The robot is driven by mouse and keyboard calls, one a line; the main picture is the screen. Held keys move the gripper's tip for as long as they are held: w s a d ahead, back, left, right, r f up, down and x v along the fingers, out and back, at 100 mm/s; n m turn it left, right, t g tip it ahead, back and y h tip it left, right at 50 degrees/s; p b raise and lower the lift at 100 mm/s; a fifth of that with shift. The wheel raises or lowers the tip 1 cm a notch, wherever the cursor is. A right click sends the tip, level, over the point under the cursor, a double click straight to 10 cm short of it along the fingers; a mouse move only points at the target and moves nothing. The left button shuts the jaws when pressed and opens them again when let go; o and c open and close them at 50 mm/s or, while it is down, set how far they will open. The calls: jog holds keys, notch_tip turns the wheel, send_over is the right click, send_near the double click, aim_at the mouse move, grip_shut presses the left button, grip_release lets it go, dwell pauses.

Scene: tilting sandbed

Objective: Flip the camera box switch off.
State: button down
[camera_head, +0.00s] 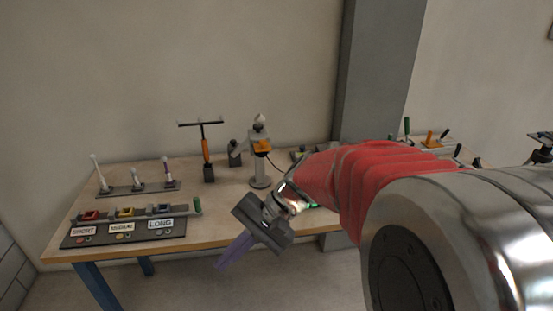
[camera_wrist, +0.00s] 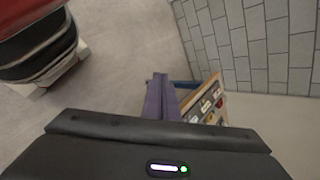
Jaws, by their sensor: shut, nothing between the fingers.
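My gripper (camera_head: 223,265) points down and left in front of the table's front edge in the head view. Its purple fingers are shut and empty, touching nothing. They also show in the wrist view (camera_wrist: 159,79). I cannot single out the camera box or its switch for certain. An orange and grey device (camera_head: 261,146) stands on a grey post at the back middle of the table, with a cable hanging from it. A small dark box (camera_head: 299,155) lies to its right, partly hidden by my arm. The switch's position cannot be made out.
The wooden table (camera_head: 225,213) holds a panel (camera_head: 125,233) labelled SHORT, MEDIUM and LONG at front left. A rack (camera_head: 138,188) of upright handled tools and a T-handled tool (camera_head: 206,147) stand behind. Several small levers (camera_head: 430,138) show at right. My arm hides the table's right middle.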

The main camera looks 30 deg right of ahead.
jog(key=w+d+f+m+t+y, duration=0.1)
jog(key=w+d+m+t+y, duration=0.55)
jog(key=w, duration=0.55)
jog(key=w+d+f+m+t+h, duration=0.1)
jog(key=w+d+f+m+t, duration=0.15)
jog(key=d, duration=0.45)
jog(key=w+d+f+m+t+h, duration=0.1)
jog(key=w+d+m+t, duration=0.25)
jog(key=d, duration=0.45)
jog(key=s+d+f+m+t+h, duration=0.2)
jog(key=d+f+m+h, duration=0.2)
jog(key=d, duration=0.5)
jog(key=s+d+f+m+t+h, duration=0.2)
jog(key=d+f+m+h, duration=0.3)
jog(key=d, duration=0.4)
jog(key=s+d+f+m+t+h, duration=0.2)
jog(key=d+f+m+t+h, duration=0.2)
jog(key=d, duration=0.5)
jog(key=shift+s+f+m+h, duration=0.2)
jog(key=shift+f+m+h, duration=0.4)
jog(key=shift+m+h, duration=0.2)
jog(key=shift+t, duration=0.25)
jog(key=x, duration=1.4)
jog(key=shift+r, duration=0.1)
jog(key=shift+d, duration=0.1)
